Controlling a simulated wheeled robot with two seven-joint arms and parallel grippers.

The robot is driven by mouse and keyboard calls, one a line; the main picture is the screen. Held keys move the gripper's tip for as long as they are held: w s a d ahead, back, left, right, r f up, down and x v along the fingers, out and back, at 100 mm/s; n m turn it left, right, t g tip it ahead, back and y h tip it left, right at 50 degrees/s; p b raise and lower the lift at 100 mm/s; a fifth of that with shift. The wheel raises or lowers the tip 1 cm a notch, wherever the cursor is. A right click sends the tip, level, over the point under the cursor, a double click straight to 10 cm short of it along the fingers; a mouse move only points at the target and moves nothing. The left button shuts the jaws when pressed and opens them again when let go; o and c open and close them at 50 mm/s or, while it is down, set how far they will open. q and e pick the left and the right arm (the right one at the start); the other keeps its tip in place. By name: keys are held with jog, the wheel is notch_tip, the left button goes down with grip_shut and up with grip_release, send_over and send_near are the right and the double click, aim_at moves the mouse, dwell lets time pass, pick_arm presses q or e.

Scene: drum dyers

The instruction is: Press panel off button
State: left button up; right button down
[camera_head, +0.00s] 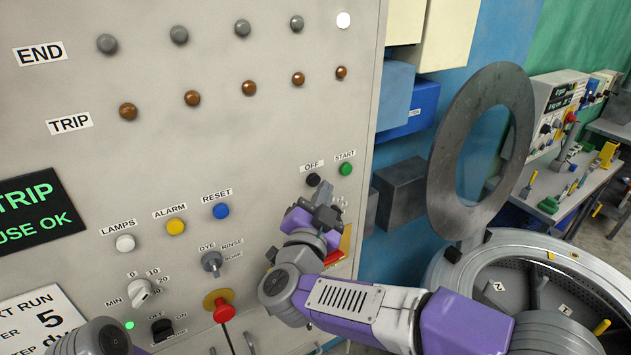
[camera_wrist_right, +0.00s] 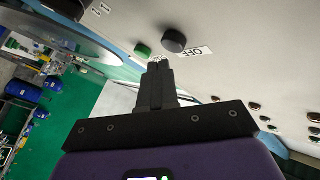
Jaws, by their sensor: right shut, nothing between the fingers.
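The black OFF button (camera_head: 313,180) is on the grey panel (camera_head: 270,130), under its OFF label. The green START button (camera_head: 345,169) is just to its right. My right gripper (camera_head: 325,193) is shut and empty, its fingertips just below the OFF button in the head view. In the right wrist view the shut fingertips (camera_wrist_right: 158,66) point toward the panel, close to the black OFF button (camera_wrist_right: 173,41) and the green START button (camera_wrist_right: 142,51). I cannot tell whether they touch anything. My left gripper's fingers do not show.
A blue RESET button (camera_head: 221,211), a yellow ALARM button (camera_head: 176,227) and a red stop button (camera_head: 223,310) sit left of and below my right gripper. A drum with an open round door (camera_head: 440,150) stands at right.

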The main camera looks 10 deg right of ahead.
jog(key=shift+w, duration=0.1)
jog(key=shift+w+a, duration=0.15)
jog(key=shift+w, duration=0.15)
jog(key=shift+w+a, duration=0.15)
jog(key=shift+w, duration=0.25)
dwell(0.7)
dwell(0.3)
jog(key=shift+s+d, duration=0.3)
jog(key=shift+s, duration=0.5)
jog(key=shift+s+d+b, duration=0.25)
jog(key=shift+s+d, duration=0.05)
jog(key=shift+s, duration=0.5)
jog(key=shift+s+d+b, duration=0.2)
jog(key=shift+s+d, duration=0.05)
jog(key=shift+s, duration=0.5)
jog(key=shift+s+d+b, duration=0.25)
jog(key=shift+s+d, duration=0.05)
jog(key=shift+s, duration=0.5)
